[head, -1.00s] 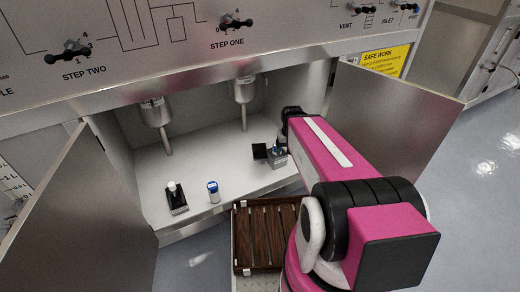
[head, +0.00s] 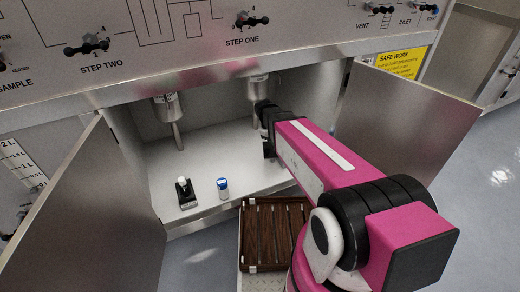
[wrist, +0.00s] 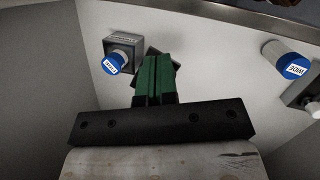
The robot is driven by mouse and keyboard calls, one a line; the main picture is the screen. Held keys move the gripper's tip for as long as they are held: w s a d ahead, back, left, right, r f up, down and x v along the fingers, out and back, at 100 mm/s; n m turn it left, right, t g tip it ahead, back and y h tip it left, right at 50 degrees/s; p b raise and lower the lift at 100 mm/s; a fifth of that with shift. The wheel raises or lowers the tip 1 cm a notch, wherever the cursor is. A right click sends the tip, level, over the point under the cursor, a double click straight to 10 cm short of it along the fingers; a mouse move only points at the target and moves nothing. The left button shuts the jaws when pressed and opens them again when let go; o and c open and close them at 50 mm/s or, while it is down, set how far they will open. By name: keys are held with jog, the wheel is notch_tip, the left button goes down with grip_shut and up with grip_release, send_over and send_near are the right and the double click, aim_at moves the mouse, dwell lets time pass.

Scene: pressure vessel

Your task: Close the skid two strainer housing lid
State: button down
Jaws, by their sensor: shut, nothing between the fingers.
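A small grey box (wrist: 123,50) with a label and a blue-capped cylinder (wrist: 112,62) in its top stands on the cabinet floor in the wrist view. A dark flat plate shows partly beside it, behind my fingers; I cannot tell whether it is the box's open lid. My gripper (wrist: 155,60) has green fingers that are shut and empty, just right of the box; I cannot tell whether they touch the plate. In the head view my arm hides the box and fingers; a dark piece (head: 269,147) shows by my wrist.
A blue-capped vial (head: 222,188) and a white-topped black holder (head: 185,194) stand on the cabinet floor (head: 205,158) to the left. Open doors flank the opening (head: 92,215) (head: 405,130). Steel vessels (head: 166,107) hang above. A brown slatted tray (head: 275,233) sits below in front.

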jog(key=w+a+f+n+h, duration=0.2)
jog(key=w+a+n, duration=0.25)
jog(key=a, duration=0.45)
jog(key=w+a+f+n+h, duration=0.1)
jog(key=w+a+n+h, duration=0.3)
jog(key=a, duration=0.4)
jog(key=d+f+y, duration=0.1)
jog(key=d+f, duration=0.7)
jog(key=d, duration=0.2)
jog(key=shift+s, duration=0.4)
jog(key=shift+f, duration=0.1)
jog(key=shift+d, duration=0.1)
